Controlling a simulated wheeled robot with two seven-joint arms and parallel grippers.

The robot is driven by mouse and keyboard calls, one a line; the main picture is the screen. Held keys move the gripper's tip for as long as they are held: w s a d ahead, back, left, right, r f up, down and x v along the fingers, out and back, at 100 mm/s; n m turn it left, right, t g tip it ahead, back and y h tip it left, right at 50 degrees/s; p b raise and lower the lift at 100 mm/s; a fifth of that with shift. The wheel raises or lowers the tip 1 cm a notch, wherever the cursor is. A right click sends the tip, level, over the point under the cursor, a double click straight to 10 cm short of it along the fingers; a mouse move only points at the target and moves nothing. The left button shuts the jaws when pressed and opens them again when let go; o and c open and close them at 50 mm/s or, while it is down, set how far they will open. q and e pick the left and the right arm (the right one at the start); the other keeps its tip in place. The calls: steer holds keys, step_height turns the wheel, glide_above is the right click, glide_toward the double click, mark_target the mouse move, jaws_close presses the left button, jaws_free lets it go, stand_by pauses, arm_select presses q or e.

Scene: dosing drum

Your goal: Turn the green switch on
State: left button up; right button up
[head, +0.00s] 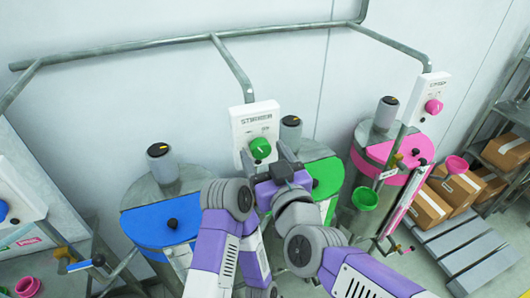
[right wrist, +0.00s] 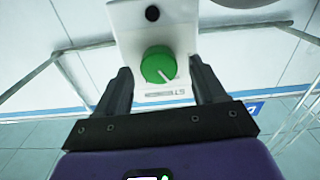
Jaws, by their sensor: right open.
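The green switch (head: 260,148) is a round knob low on a white control box (head: 255,122) above the drum with the green lid (head: 324,176). My right gripper (head: 265,160) is at the box, partly hidden by its own wrist in the head view. In the right wrist view, the green switch (right wrist: 158,64) lies between the two dark fingers of the right gripper (right wrist: 163,80), with a gap on each side. Its white pointer mark points to the lower right there. The right gripper is open and empty. My left gripper does not show.
A blue-lidded drum (head: 160,222) stands to the left and a pink-lidded drum (head: 412,150) to the right. A box with a pink knob (head: 433,106) is above the pink drum. Cardboard boxes (head: 432,208) sit on a pallet at the right. Pipes (head: 130,47) run along the wall.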

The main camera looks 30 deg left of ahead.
steer(key=shift+w+a, duration=0.25)
steer(key=c, duration=1.1)
steer(key=shift+o, duration=0.2)
